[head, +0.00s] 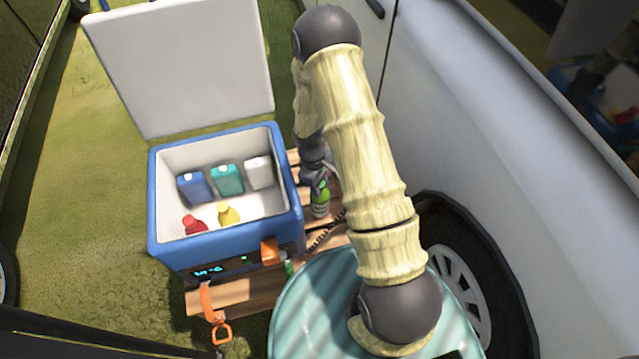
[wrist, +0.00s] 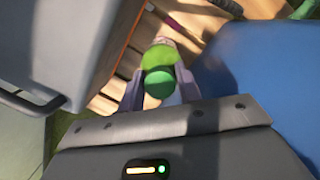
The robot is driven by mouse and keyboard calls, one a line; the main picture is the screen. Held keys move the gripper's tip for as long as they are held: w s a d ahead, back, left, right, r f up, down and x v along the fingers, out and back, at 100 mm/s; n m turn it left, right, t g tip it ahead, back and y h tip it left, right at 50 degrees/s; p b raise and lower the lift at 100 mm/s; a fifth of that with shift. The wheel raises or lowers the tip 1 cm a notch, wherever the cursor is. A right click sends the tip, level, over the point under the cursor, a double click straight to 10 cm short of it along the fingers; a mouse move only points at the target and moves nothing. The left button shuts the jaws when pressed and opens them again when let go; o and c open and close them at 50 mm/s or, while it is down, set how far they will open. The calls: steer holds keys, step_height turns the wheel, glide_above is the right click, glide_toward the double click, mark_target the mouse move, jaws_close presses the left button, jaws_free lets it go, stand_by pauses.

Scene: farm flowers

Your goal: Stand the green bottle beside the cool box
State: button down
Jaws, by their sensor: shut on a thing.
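The green bottle (head: 320,200) is upright just right of the blue cool box (head: 225,250), apart from its wall, over the wooden slats. My gripper (head: 318,178) comes down on it from above and is shut around its upper part. In the wrist view the bottle's green cap (wrist: 159,83) shows between the two fingers of my gripper (wrist: 160,95). I cannot tell whether its base touches the slats. The cool box has its white lid (head: 180,65) open. My arm hides part of the area right of the bottle.
The cool box holds several small containers, including a teal one (head: 228,179). The box stands on a wooden pallet (head: 235,296). A white vehicle (head: 470,110) with a dark wheel (head: 455,265) is close on the right. An orange strap (head: 208,302) hangs in front.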

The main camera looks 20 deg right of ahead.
steer(key=c, duration=0.9)
jaws_free()
steer(key=r, duration=0.4)
steer(key=w+a+r+p, duration=0.1)
steer(key=r, duration=0.3)
steer(key=r+p, duration=0.1)
steer(key=r, duration=0.3)
steer(key=shift+w+a, duration=0.15)
steer(key=shift+w, duration=0.1)
steer(key=shift+s, duration=0.2)
